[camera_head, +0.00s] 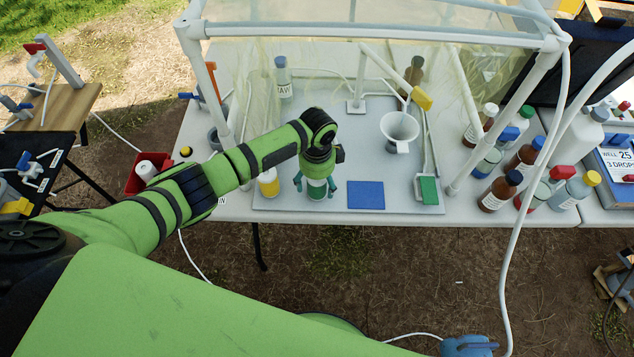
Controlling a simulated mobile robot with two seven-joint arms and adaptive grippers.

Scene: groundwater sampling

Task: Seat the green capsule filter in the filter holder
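My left gripper (317,187) points down over the front of the grey tray (290,206). Its teal fingers are spread apart on either side of a small white and green upright piece (317,190), which looks like the green capsule filter. The gripper hides its upper part, and I cannot tell whether the fingers touch it. I cannot tell which part is the filter holder. My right gripper is not in view.
A blue pad (366,195) and a flat green piece (429,190) lie to the right of the gripper. Several bottles (497,190) crowd the right side. A white pipe frame (460,110) surrounds the tray.

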